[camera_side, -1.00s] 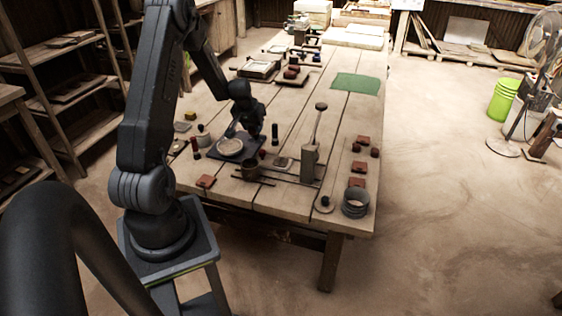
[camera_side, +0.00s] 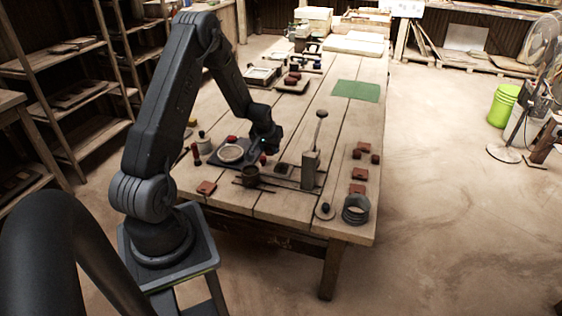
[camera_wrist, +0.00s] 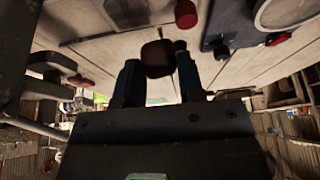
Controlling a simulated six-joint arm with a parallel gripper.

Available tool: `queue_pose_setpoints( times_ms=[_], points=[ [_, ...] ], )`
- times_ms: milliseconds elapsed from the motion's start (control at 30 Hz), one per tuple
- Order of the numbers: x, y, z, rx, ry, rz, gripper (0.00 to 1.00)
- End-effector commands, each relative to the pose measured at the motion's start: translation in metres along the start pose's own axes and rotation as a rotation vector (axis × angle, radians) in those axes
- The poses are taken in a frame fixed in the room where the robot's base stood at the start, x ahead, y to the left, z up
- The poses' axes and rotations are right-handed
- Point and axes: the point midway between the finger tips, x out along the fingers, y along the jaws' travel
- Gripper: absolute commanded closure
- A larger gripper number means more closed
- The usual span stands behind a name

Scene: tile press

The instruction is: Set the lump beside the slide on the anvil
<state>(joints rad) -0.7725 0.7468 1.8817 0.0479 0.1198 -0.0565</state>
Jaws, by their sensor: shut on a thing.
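My gripper (camera_side: 264,151) is above the table between the dark board and the press. In the wrist view its two fingers (camera_wrist: 159,80) are closed on a dark brown lump (camera_wrist: 159,56). I cannot make the lump out clearly in the side view. The press (camera_side: 310,168), a grey post with an upright lever, stands right of my gripper. A low rail with a small dark square plate (camera_side: 283,169), which looks like the slide on the anvil, lies left of the post. The held lump is apart from it.
A dark board with a round pale dish (camera_side: 230,153) and a red knob (camera_side: 232,139) is left of my gripper. A brown cup (camera_side: 250,175) stands in front of it. Red tiles (camera_side: 357,188) and a grey coil (camera_side: 355,209) lie right of the press. A green mat (camera_side: 356,91) lies behind.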

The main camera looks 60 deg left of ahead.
Motion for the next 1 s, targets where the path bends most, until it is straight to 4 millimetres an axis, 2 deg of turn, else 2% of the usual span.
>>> queue_pose_setpoints(
  times_ms=[167, 300, 633, 1000],
  points=[
    [0.019, 0.026, -0.002, 0.005, -0.001, 0.002, 0.88],
    [0.026, 0.036, -0.004, 0.001, 0.000, 0.000, 0.88],
    [0.062, 0.036, 0.011, -0.001, -0.001, 0.000, 0.88],
    [0.065, 0.036, 0.012, -0.002, 0.000, 0.000, 0.88]
  ],
)
